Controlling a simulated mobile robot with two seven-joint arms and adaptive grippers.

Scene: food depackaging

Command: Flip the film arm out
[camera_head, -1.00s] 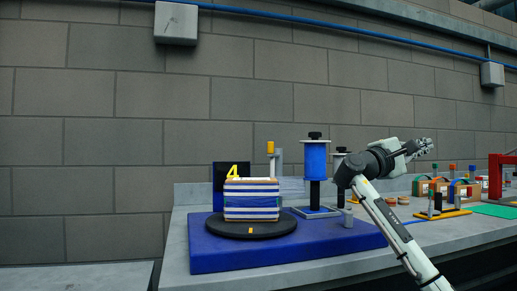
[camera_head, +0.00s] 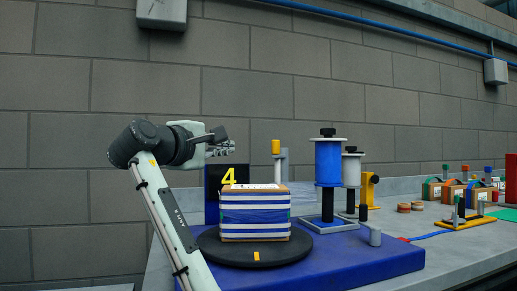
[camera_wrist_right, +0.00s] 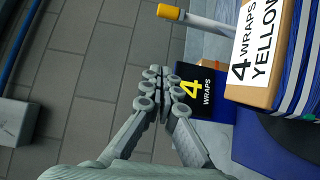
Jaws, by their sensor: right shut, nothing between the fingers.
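A grey rod with a yellow tip (camera_head: 276,147), which looks like the film arm, stands upright behind the box. The box (camera_head: 254,216), banded in blue and white, sits on a black turntable (camera_head: 222,251). Its label reads 4 WRAPS YELLOW in the wrist view (camera_wrist_right: 250,50). My right gripper (camera_head: 226,148) is shut and empty, above the black "4" sign and left of the yellow tip, apart from it. It also shows in the wrist view (camera_wrist_right: 163,92). My left gripper is not in view.
A blue film roll (camera_head: 328,163) on a stand and a grey roll (camera_head: 351,170) stand right of the box. The blue base (camera_head: 385,262) carries the turntable. Several small boxes (camera_head: 455,190) are farther right. A brick wall (camera_head: 330,80) rises behind.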

